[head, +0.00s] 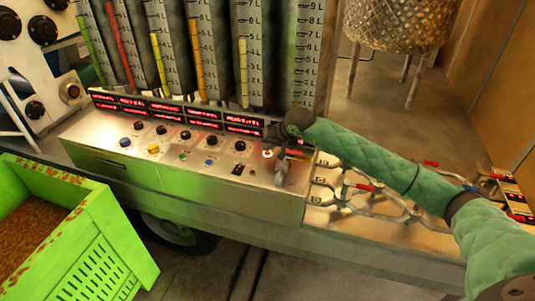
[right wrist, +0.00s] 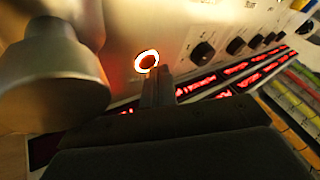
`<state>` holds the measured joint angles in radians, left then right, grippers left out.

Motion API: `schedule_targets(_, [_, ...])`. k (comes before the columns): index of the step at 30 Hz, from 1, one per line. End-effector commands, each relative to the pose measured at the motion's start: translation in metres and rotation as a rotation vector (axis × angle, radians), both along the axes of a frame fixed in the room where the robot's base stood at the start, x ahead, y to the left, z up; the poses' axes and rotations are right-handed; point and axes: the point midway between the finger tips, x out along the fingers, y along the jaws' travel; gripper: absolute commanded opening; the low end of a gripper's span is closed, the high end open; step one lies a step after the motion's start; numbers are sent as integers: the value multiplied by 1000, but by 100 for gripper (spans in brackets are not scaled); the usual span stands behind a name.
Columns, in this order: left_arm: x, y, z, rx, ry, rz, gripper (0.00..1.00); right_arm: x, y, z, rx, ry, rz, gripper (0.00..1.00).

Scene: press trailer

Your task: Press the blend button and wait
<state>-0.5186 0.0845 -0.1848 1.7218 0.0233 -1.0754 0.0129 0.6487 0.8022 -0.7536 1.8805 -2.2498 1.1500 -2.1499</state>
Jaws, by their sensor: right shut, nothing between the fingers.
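A round red button with a glowing white ring (head: 267,154) sits at the right end of the sloped metal control panel. It also shows in the right wrist view, as a lit ring around a dark red centre (right wrist: 147,61). No label on it is readable. My right gripper (head: 275,148) reaches in from the right and is shut and empty. In the right wrist view its fingertips (right wrist: 158,82) are right by the ring's lower edge; I cannot tell whether they touch the button. My left gripper is not in view.
The metal panel (head: 220,185) carries several knobs, small coloured buttons and red displays (head: 190,112). A grey metal cylinder (right wrist: 55,80) stands close beside the button. Tall graduated columns (head: 215,50) rise behind. A green crate (head: 115,240) stands at front left; pipes lie right.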

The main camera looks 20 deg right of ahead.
Motion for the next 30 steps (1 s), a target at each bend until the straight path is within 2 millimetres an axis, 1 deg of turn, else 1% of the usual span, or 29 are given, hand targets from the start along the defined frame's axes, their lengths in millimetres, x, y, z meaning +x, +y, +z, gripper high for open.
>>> schedule_targets(5, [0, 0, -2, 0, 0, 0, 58, 0, 0, 7, 0, -2, -1, 0])
schedule_targets(17, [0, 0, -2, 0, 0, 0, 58, 0, 0, 10, 0, -2, -1, 0])
schedule_targets(30, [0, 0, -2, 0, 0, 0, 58, 0, 0, 43, -1, -2, 0, 0])
